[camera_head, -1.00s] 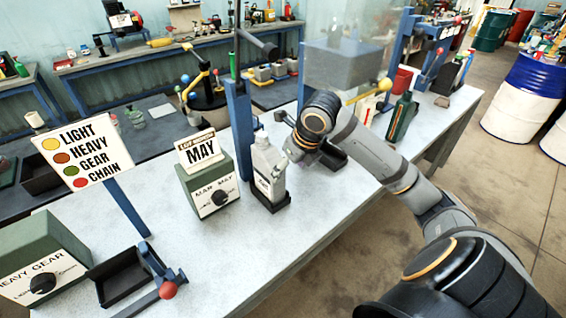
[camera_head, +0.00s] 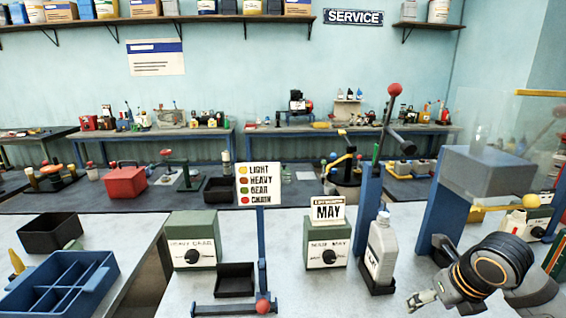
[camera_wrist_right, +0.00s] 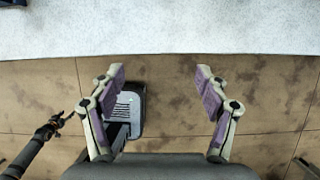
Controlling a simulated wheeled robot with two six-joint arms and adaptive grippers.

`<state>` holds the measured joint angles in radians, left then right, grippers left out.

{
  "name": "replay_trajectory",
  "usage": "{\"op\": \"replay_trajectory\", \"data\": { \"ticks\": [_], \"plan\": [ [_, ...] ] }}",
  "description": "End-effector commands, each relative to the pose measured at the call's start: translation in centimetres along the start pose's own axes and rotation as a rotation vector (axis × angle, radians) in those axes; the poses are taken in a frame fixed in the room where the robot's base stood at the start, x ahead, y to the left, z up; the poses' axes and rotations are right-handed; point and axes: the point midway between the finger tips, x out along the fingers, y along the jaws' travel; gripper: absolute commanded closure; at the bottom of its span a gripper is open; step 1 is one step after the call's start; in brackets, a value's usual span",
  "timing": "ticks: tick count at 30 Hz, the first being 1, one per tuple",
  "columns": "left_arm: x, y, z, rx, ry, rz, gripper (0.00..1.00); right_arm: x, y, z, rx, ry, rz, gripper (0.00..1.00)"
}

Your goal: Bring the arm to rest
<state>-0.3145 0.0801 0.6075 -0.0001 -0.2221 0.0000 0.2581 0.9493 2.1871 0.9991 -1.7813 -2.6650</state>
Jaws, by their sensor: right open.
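The grey bottle (camera_head: 382,246) stands upright in a dark holder beside a blue post. My left gripper is not in the head view; a dark jointed part (camera_wrist_right: 45,135) at the left of the wrist view may be my left arm, too small to tell its jaws.
Green boxes with knobs (camera_head: 193,245) (camera_head: 328,250), a black tray (camera_head: 235,281) and a sign on a post (camera_head: 259,184) stand on the bench. A clear-walled grey block (camera_head: 492,172) rises at the right. Bare floor (camera_wrist_right: 260,105) lies beyond the bench edge.

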Motion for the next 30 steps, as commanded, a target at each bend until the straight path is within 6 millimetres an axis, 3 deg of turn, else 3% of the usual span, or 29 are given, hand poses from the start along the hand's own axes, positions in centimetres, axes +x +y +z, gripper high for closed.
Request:
{"op": "replay_trajectory", "data": {
  "ticks": [6, 11, 17, 20, 24, 30],
  "plan": [
    [-0.1, 0.0, -2.9, -0.002, 0.045, 0.0, 0.43, 2.2, 1.3, -1.4, 0.207, 0.006, 0.012, 0.25],
    [-0.1, 0.0, -3.1, -0.002, 0.048, -0.001, 0.43, 4.1, 2.5, -2.8, 0.424, 0.01, 0.019, 0.25],
    [0.0, 0.0, -2.3, -0.001, 0.035, 0.0, 0.43, 7.1, 4.4, -5.5, 0.824, 0.018, 0.025, 0.25],
    [0.0, 0.0, -1.6, -0.001, 0.024, 0.0, 0.43, 8.8, 5.7, -7.7, 1.113, 0.026, 0.026, 0.25],
    [0.0, 0.0, -1.3, -0.001, 0.019, 0.0, 0.43, 11.0, 7.5, -11.8, 1.671, 0.032, 0.008, 0.25],
    [0.0, 0.0, -1.8, -0.001, 0.027, 0.0, 0.43, 12.2, 8.6, -16.6, 2.348, -0.007, -0.043, 0.25]
  ]
}}
